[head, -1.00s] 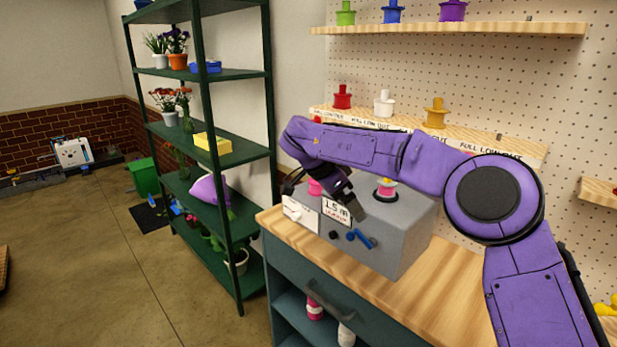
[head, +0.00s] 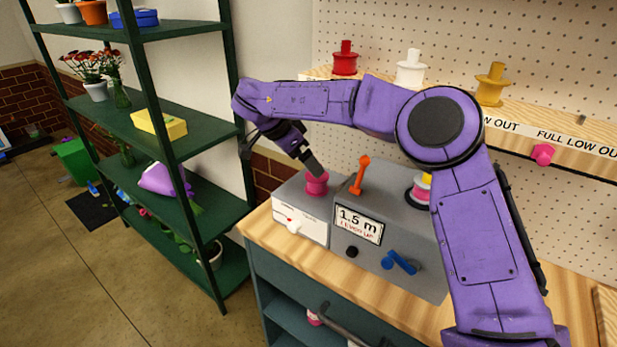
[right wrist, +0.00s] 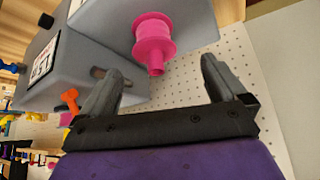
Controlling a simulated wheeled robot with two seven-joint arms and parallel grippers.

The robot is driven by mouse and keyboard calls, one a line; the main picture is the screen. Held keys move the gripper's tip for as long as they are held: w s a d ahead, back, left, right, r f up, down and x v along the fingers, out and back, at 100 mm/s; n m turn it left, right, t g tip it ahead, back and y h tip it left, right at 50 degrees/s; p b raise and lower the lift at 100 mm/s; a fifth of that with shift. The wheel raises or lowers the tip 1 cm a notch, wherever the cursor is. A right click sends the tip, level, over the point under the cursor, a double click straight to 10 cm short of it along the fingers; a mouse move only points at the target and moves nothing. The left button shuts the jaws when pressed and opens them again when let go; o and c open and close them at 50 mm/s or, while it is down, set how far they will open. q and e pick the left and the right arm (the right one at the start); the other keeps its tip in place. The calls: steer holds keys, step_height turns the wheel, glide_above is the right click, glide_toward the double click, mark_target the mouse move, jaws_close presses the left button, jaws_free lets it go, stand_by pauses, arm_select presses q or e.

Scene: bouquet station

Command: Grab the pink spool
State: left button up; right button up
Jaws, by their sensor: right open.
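The pink spool (head: 317,184) stands on top of the small white-fronted box at the left end of the workbench in the head view. It also shows in the right wrist view (right wrist: 153,40), with its narrow stem pointing toward my gripper. My right gripper (head: 284,160) is just above and beside the spool in the head view, partly hidden by my arm. In the right wrist view my right gripper (right wrist: 160,76) is open, its fingers spread to either side of the stem and apart from it. My left gripper is out of view.
Right of the spool stands a grey machine with a "1.5 m" display (head: 358,224), an orange lever (head: 360,175) and a blue crank (head: 399,262). A green shelf rack (head: 200,149) is at the left. Red, white and yellow spools (head: 491,84) stand on the wall shelf.

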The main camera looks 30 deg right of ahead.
steer(key=shift+s+d+f, duration=0.6)
steer(key=shift+s+d, duration=0.2)
steer(key=f, duration=0.1)
steer(key=d+f+p, duration=0.1)
steer(key=f, duration=0.1)
steer(key=w+f, duration=0.1)
steer(key=shift+w+d+f, duration=0.1)
steer(key=shift+d+f, duration=0.1)
steer(key=shift+d, duration=0.2)
steer(key=shift+d+f, duration=0.2)
steer(key=shift+f, duration=0.15)
steer(key=shift+s+r, duration=0.15)
steer(key=shift+s, duration=0.1)
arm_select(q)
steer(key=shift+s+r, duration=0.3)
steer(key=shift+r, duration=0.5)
arm_select(e)
steer(key=c, duration=1.1)
